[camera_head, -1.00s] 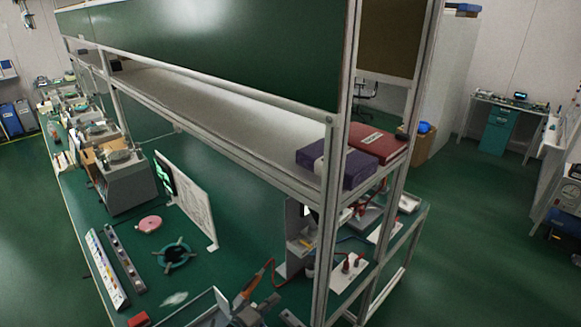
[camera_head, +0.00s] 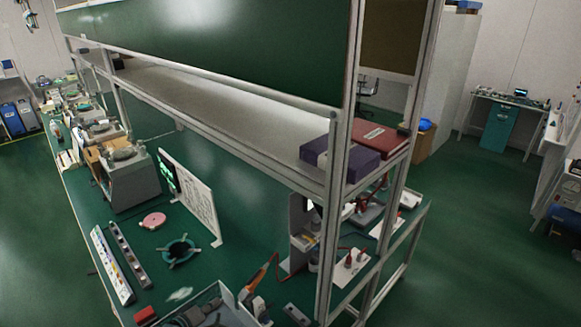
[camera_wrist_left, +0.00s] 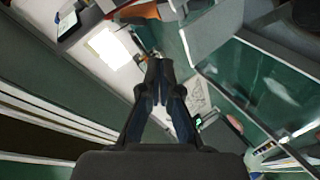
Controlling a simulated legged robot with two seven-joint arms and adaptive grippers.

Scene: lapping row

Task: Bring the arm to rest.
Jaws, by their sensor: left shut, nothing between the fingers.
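My left gripper (camera_wrist_left: 158,72) shows in the left wrist view, its two dark fingers pointing up the picture with their tips together. It is shut, with nothing seen between the tips. I cannot make it out clearly in the head view. My right gripper is not in view. The green workbench (camera_head: 215,262) runs along the left and middle of the head view. A grey tray (camera_head: 222,291) with dark items in it is at the bottom edge, partly cut off.
A metal-framed shelf (camera_head: 215,103) stands over the bench, bearing a purple box (camera_head: 350,163) and a red box (camera_head: 378,138). A white panel (camera_head: 196,205), a teal ring (camera_head: 179,251), a pink disc (camera_head: 153,220) and an orange-handled tool (camera_head: 262,276) are on the bench.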

